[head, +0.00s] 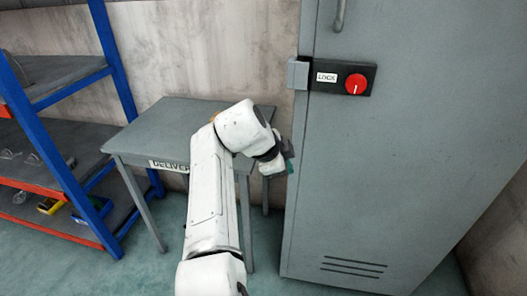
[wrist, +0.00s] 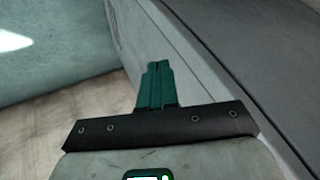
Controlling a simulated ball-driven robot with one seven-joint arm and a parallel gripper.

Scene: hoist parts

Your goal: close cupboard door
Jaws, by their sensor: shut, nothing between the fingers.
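The grey cupboard door (head: 400,170) fills the right of the head view, with a handle (head: 340,14) at the top and vent slots low down. A black LOCK plate with a red knob (head: 355,84) is on it, beside a small grey block (head: 298,73) at its left edge. I cannot tell whether the door is fully closed. My gripper (head: 290,166) is shut and empty, beside the door's left edge; contact is unclear. In the wrist view, its teal fingers (wrist: 157,86) are together, next to a grey panel (wrist: 235,65) with a long edge.
A grey table with a DELIVER label (head: 165,112) stands behind my arm, left of the cupboard. A blue and orange shelf rack (head: 60,150) with small items is at the far left. A stained wall (head: 200,45) is behind. Some teal floor shows at the lower left.

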